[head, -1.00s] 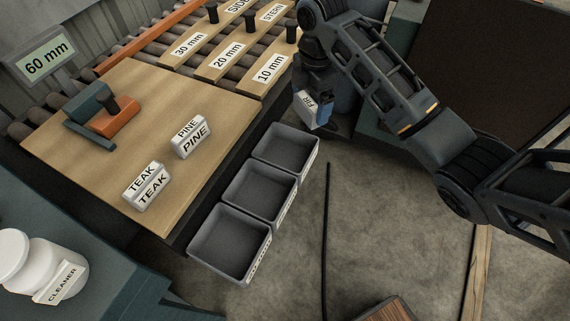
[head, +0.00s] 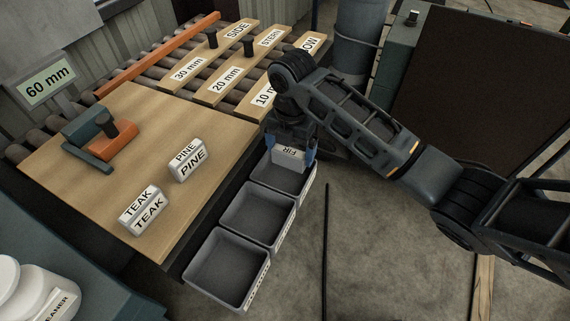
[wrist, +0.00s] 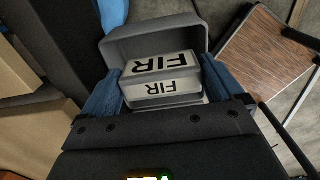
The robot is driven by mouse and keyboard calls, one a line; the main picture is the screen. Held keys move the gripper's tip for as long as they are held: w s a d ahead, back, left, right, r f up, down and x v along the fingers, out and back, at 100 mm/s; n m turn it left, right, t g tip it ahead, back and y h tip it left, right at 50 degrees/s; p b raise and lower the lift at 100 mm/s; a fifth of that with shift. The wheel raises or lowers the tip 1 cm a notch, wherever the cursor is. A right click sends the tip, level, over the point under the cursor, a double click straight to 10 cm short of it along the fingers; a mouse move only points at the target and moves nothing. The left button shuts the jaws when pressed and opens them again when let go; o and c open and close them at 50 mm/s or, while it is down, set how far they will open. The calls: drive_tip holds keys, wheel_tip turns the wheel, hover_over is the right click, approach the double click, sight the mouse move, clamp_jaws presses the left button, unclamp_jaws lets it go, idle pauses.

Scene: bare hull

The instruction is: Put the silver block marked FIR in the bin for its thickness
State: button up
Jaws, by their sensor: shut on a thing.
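The silver block marked FIR (head: 289,158) is held between the blue fingers of my gripper (head: 291,150), at the farthest of three grey bins (head: 268,186). In the wrist view the block (wrist: 160,78) shows two FIR labels between the fingers (wrist: 162,90), with the grey bin's wall (wrist: 150,32) around and beyond it. I cannot tell whether the block touches the bin floor. The middle bin (head: 236,205) and the nearest bin (head: 208,252) look empty. The bins' front labels are not readable.
Blocks marked PINE (head: 188,160) and TEAK (head: 143,210) stand on the wooden table (head: 95,150) left of the bins. An orange and teal gauge (head: 107,145) sits there, with a 60 mm display (head: 47,85) behind. Labelled boards (head: 208,70) lie on rollers.

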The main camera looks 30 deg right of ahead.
drive_tip(key=shift+s+a+f, duration=0.3)
drive_tip(key=shift+a+f, duration=0.2)
drive_tip(key=shift+a, duration=0.3)
drive_tip(key=shift+a+f, duration=0.1)
drive_tip(key=shift+f, duration=2)
drive_tip(key=shift+f, duration=0.1)
drive_tip(key=shift+f, duration=0.35)
drive_tip(key=shift+f, duration=0.15)
drive_tip(key=o, duration=1)
